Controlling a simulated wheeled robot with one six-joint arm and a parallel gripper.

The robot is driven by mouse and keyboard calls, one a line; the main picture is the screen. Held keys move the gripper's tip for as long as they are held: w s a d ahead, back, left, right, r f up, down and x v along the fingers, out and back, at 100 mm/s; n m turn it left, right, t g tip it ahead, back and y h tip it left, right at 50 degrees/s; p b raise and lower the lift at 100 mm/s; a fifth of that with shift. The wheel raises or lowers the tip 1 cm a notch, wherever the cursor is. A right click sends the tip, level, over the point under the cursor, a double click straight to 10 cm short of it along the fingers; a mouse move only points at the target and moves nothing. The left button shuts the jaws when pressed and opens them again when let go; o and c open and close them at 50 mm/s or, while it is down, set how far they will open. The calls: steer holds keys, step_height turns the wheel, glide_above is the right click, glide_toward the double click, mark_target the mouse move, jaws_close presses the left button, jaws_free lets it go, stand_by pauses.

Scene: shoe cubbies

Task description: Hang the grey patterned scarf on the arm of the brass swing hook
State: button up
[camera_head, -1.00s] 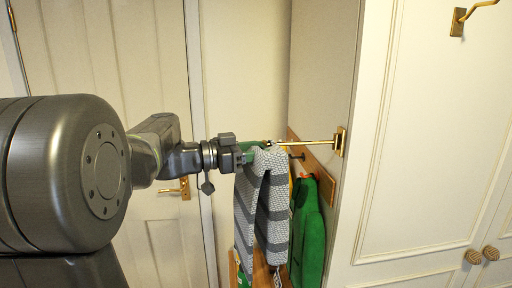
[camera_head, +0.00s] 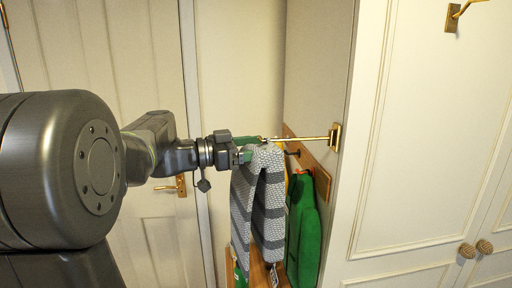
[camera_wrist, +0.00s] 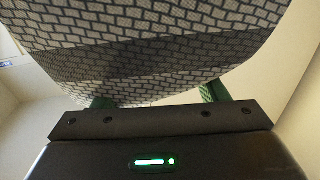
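The grey patterned scarf (camera_head: 243,200), with light and dark bands, hangs in two tails at the end of my gripper (camera_head: 251,148). Its upper fold is at the outer tip of the brass swing hook's arm (camera_head: 305,139). The brass arm runs left from its wall plate (camera_head: 335,137) and shows just above the fold; whether the scarf rests on it I cannot tell. In the wrist view the scarf (camera_wrist: 150,50) spans the upper part. The green fingers are apart at their bases, but the cloth hides their tips, so their grip on it is unclear.
A green garment (camera_head: 304,230) hangs right behind the scarf, below a wooden peg rail (camera_head: 318,175) with a dark peg. A white cabinet (camera_head: 420,160) with round knobs stands at the right. Another brass hook (camera_head: 453,17) is at upper right. A panelled door (camera_head: 110,80) is behind my arm.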

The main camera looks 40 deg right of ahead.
steer(key=b+v, duration=0.3)
steer(key=v, duration=1)
steer(key=shift+a, duration=0.4)
steer(key=shift+w, duration=0.1)
steer(key=p+x, duration=0.3)
steer(key=x, duration=1)
steer(key=shift+d, duration=0.4)
steer(key=shift+r, duration=0.2)
steer(key=shift+a, duration=0.1)
